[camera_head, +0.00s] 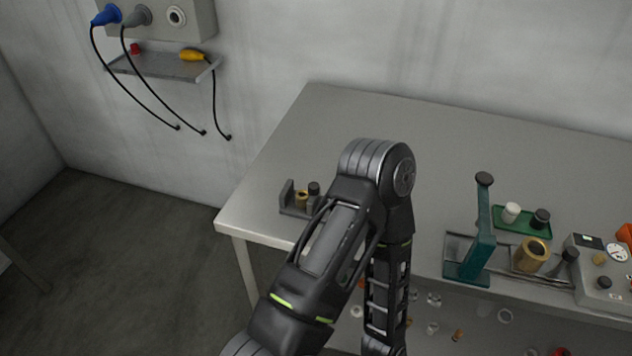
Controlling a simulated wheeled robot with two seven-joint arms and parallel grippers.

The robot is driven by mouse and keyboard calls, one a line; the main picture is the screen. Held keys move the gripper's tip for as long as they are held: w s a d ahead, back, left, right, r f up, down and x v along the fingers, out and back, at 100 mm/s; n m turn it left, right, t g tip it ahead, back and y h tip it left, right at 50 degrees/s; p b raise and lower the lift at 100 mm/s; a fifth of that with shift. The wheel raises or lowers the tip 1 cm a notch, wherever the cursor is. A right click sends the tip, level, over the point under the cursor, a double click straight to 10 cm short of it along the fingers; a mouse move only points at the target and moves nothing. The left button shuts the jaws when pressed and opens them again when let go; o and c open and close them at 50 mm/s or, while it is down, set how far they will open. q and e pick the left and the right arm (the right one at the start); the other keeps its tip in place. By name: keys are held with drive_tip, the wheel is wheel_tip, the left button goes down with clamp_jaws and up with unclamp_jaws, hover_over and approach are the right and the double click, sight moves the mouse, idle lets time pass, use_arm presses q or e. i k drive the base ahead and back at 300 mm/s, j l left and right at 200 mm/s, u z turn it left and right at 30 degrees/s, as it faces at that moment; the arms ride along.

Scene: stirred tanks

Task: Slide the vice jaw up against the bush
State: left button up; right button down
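A small grey fixture (287,194) with an upright plate stands near the table's left front corner. A small brass bush (302,199) and a dark knob (314,188) stand just right of that plate; my arm covers the fixture's right part. I cannot tell for certain which fixture is the vice. Neither gripper is in view; one of my arms fills the middle foreground.
A green tray (522,229) with a white and a dark piece lies behind the larger bush. A grey box with a dial (604,279) stands at the right. Several small loose parts lie below the table's front edge. The table's back (400,125) is clear.

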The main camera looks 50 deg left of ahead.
sight(313, 187)
drive_tip(key=u, duration=1.75)
drive_tip(key=j+u, duration=0.15)
